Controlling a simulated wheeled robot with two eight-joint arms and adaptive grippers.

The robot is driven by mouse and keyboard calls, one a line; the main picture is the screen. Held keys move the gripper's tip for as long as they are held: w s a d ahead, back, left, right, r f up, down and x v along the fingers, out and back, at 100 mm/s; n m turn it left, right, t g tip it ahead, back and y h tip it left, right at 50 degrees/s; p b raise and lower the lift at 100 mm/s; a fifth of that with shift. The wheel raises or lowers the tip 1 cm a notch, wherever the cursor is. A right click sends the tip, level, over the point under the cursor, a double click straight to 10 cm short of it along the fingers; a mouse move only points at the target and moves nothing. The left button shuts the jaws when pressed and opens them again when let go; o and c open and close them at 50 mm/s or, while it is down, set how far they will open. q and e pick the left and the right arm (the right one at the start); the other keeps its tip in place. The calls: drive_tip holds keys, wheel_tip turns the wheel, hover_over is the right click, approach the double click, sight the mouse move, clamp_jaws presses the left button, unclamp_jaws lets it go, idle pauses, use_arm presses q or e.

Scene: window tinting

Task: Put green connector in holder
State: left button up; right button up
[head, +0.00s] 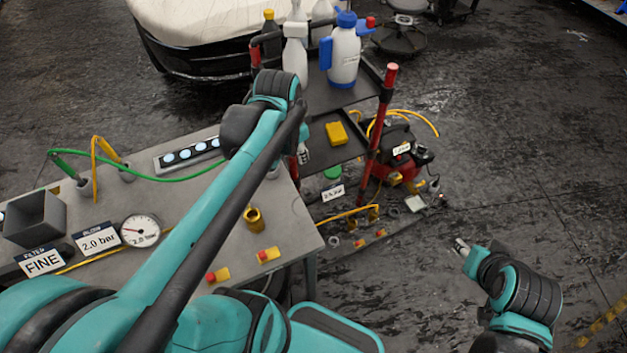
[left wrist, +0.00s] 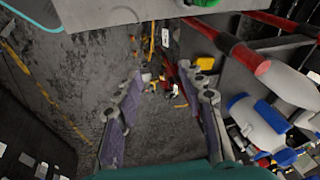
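A green hose (head: 150,179) rises from a green-collared fitting (head: 57,157) in a grey socket on the left of the table and runs right until my left arm hides it. Its far end is hidden in the head view. A green piece (left wrist: 204,3) shows at the table edge in the left wrist view; I cannot tell whether it is the connector. My left gripper (left wrist: 163,115) is open and empty there, its fingers wide apart; in the head view my arm hides it. My right gripper (head: 461,246) is over the floor, away from the table, its opening unclear.
The grey table (head: 185,215) carries a pressure gauge (head: 140,231), label signs, a lit panel (head: 188,153), a brass fitting (head: 254,219) and red-yellow valves. A cart with red posts (head: 380,115) and spray bottles (head: 342,55) stands behind. A red compressor (head: 398,170) is beyond.

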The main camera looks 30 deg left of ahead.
use_arm(q)
drive_tip(key=s+d+f+n+t, duration=0.1)
drive_tip(key=s+d+n+t, duration=0.2)
drive_tip(key=s+d+n, duration=0.3)
drive_tip(key=s+d, duration=0.1)
drive_tip(key=d, duration=0.2)
drive_tip(key=shift+f+t+h, duration=0.25)
drive_tip(key=shift+t+h, duration=0.05)
drive_tip(key=shift+h, duration=0.1)
drive_tip(key=shift+f, duration=0.1)
wheel_tip(320, 180, down, 8)
drive_tip(key=b, duration=0.8)
drive_tip(key=shift+f, duration=0.15)
